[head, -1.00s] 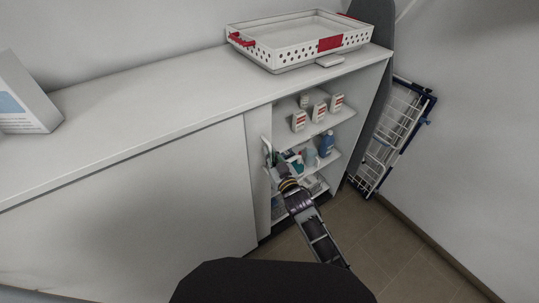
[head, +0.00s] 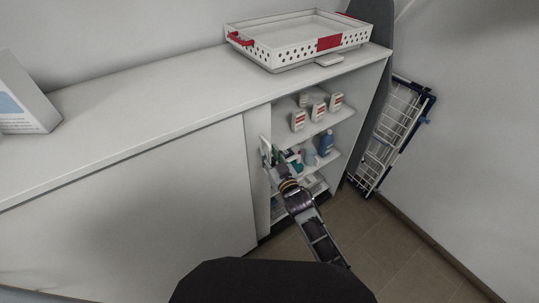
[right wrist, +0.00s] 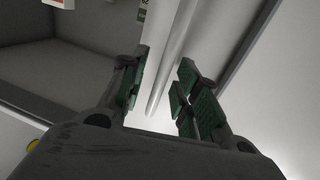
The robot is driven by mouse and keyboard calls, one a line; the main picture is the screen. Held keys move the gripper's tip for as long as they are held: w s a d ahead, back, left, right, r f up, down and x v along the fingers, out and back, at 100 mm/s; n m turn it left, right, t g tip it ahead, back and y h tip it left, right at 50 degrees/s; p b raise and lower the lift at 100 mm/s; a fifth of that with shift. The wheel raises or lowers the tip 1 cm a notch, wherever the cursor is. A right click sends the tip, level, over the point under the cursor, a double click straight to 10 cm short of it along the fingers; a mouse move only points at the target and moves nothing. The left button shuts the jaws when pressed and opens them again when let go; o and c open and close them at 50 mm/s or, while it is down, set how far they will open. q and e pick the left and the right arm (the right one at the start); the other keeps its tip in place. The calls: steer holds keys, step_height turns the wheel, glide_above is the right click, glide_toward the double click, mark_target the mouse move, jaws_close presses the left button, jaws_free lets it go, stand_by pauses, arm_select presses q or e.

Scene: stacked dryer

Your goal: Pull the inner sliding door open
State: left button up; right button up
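The inner sliding door (head: 257,170) shows as a narrow white strip at the right edge of the wide outer door (head: 150,200). A pale upright handle (head: 265,148) stands at its right side, by the shelf opening. My right gripper (head: 273,158) is at this handle. In the right wrist view, the green-padded fingers of my right gripper (right wrist: 160,88) are apart, on either side of the white bar of the handle (right wrist: 172,60). A gap shows beside the bar; contact cannot be told. My left gripper is not in view.
Open shelves right of the doors hold white boxes (head: 298,121) and blue bottles (head: 326,143). A white tray with red parts (head: 290,52) sits on the cabinet top. A folded drying rack (head: 395,135) leans at the right wall. Tiled floor (head: 400,245) is clear.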

steer(key=v, duration=1.1)
steer(key=shift+s, duration=0.25)
steer(key=shift+d, duration=0.15)
stand_by(0.4)
steer(key=shift+d+f, duration=0.1)
